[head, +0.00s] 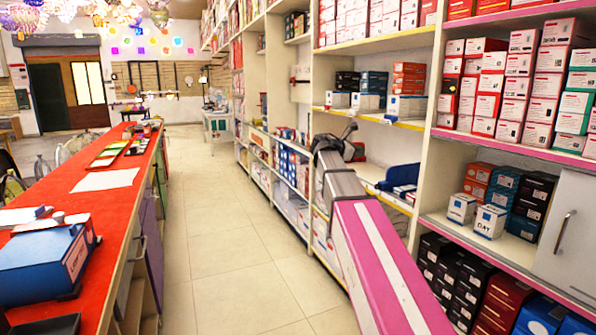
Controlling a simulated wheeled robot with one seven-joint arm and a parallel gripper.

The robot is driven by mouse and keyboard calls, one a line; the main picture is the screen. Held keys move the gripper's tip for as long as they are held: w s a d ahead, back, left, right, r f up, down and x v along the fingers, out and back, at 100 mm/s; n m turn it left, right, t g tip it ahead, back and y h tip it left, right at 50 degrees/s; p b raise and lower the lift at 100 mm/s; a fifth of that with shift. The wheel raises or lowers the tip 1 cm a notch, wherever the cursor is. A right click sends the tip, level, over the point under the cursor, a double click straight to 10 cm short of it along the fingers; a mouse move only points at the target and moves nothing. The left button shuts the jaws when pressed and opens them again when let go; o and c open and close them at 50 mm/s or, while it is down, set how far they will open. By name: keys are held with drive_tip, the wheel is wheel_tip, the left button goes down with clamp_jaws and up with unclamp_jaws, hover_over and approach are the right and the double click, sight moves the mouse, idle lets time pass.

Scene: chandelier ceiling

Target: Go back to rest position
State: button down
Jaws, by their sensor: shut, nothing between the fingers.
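My arm is pink with a white stripe and a grey section, and it reaches from the bottom right up to the middle of the head view. My gripper (350,130) is the small dark part at its far end, in front of the right-hand shelves. It is shut and holds nothing. The fingers are small in the picture, and part of the wrist is hidden behind the grey arm link.
Tall shelves (428,130) full of boxes line the right side, close to my arm. A long red-topped counter (110,178) runs along the left, with a blue device (45,262) on it. The tiled aisle (215,235) between them is clear toward the door (50,97).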

drive_tip(key=s+a+f+m+g+y, duration=0.1)
drive_tip(key=s+f+m+y, duration=0.2)
drive_tip(key=f, duration=0.7)
drive_tip(key=s+a+f+m+g+y, duration=0.1)
drive_tip(key=s+f+m+y, duration=0.2)
drive_tip(key=f, duration=0.6)
drive_tip(key=s+a+f+m+g+y, duration=0.15)
drive_tip(key=s+f, duration=0.35)
drive_tip(key=f, duration=0.5)
drive_tip(key=s+a+f+m+g+y, duration=0.1)
drive_tip(key=s+a+f+m+y, duration=0.2)
drive_tip(key=s+f+m, duration=0.3)
drive_tip(key=s+a+f+m+g+y, duration=0.1)
drive_tip(key=s+a+f+m+y, duration=0.3)
drive_tip(key=s+f, duration=0.7)
drive_tip(key=shift+s+a+f+m, duration=0.35)
drive_tip(key=shift+f+m, duration=0.3)
drive_tip(key=shift+m, duration=0.5)
drive_tip(key=shift+w+g, duration=0.1)
drive_tip(key=shift+g, duration=0.15)
